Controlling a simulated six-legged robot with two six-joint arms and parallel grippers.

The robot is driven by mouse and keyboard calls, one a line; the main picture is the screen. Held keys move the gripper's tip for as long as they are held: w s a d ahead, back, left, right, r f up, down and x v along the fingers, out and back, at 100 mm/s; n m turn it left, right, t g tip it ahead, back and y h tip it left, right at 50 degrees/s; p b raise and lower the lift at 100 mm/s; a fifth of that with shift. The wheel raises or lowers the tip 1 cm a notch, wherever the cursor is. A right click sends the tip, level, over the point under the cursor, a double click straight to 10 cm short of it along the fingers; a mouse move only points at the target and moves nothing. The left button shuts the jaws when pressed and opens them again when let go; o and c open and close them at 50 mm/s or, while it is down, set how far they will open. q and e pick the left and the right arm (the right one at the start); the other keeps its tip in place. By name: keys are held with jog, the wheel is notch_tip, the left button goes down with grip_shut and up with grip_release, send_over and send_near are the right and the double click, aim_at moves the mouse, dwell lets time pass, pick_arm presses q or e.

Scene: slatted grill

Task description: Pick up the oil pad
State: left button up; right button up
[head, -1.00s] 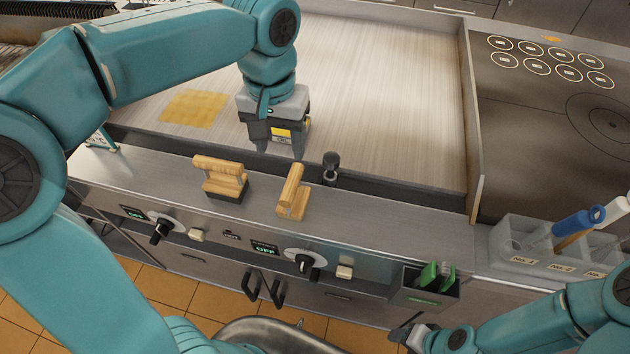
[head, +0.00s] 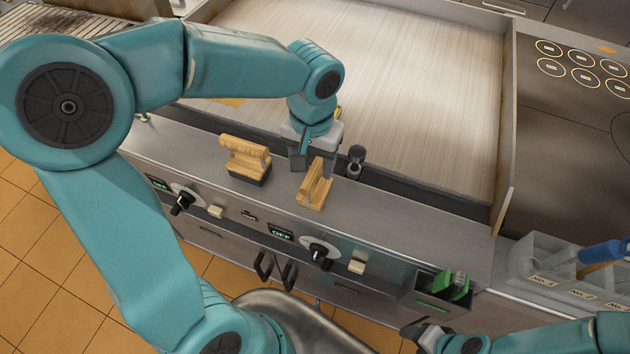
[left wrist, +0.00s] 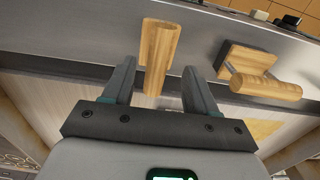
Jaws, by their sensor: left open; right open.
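Two wooden-handled tools stand on the steel front ledge; I cannot tell for sure which is the oil pad. The left tool (head: 245,158) has a dark block under its handle and also shows right of my fingers in the left wrist view (left wrist: 262,86). The right tool (head: 315,184) looks all wood; in the left wrist view its handle (left wrist: 158,48) appears between the fingertips. My left gripper (head: 314,160) is open, right behind this right tool, and does not grip it; its fingers show in the left wrist view (left wrist: 160,70). My right gripper (head: 424,334) is open at the bottom, far from both tools.
A dark upright knob-like thing (head: 355,160) stands close right of the right tool. The flat griddle (head: 400,90) lies behind the ledge, with a yellowish patch (head: 228,102) on it. A holder with green items (head: 448,286) hangs at the front, and a grey bin (head: 545,268) stands right.

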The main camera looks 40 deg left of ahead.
aim_at(314, 170)
pick_arm(q)
jog(key=f, duration=0.4)
jog(key=shift+w+d+f+p, duration=0.1)
jog(key=shift+w+f+p, duration=0.1)
jog(key=shift+f+p, duration=0.1)
grip_shut()
jog(key=shift+r, duration=0.1)
notch_tip(314, 170, up, 20)
